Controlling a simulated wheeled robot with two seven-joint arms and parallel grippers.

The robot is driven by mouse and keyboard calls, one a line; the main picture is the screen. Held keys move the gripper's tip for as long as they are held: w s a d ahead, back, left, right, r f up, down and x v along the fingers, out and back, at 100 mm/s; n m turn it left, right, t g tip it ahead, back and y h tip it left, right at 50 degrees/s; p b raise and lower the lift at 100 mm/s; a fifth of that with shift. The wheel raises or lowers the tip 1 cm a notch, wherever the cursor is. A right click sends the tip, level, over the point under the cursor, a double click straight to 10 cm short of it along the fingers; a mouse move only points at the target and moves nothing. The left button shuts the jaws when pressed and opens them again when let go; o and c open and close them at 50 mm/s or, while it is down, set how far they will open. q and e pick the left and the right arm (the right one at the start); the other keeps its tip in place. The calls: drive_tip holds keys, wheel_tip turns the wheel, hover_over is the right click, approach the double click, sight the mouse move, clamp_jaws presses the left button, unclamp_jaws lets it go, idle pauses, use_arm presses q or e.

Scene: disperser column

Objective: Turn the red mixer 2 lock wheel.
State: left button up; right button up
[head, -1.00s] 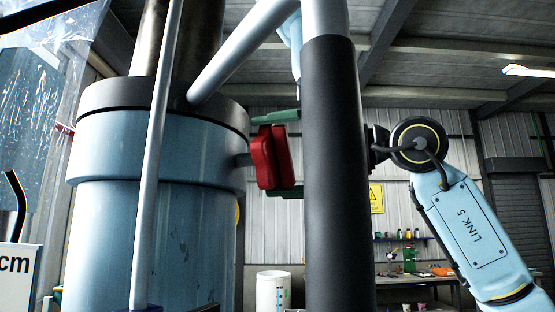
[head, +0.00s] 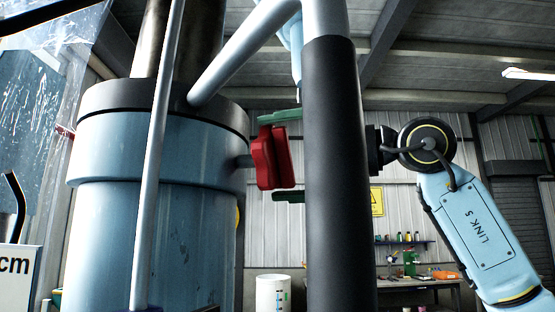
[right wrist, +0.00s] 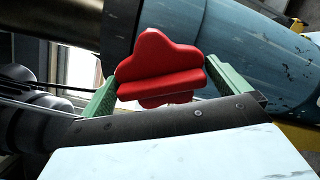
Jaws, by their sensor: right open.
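The red lock wheel (head: 265,160), a lobed knob, sits on a short dark stem at the right side of the blue mixer cylinder (head: 150,150). It also fills the middle of the right wrist view (right wrist: 160,65). My right gripper (head: 280,157) reaches in from the right, behind the dark post. Its green fingers are open, one above and one below the wheel in the head view. In the right wrist view the gripper (right wrist: 162,78) has a finger on either side of the wheel, with the wheel between them. Contact is hard to tell. My left gripper is not in view.
A thick dark-sleeved post (head: 335,180) stands in front of my right gripper and hides part of it. A thin grey pole (head: 157,150) crosses the cylinder. A white container (head: 272,292) stands below the wheel, and a workbench (head: 420,283) is at the back right.

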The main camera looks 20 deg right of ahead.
drive_tip(key=b+v, duration=0.2)
drive_tip(key=v, duration=1)
drive_tip(key=shift+s+d, duration=0.15)
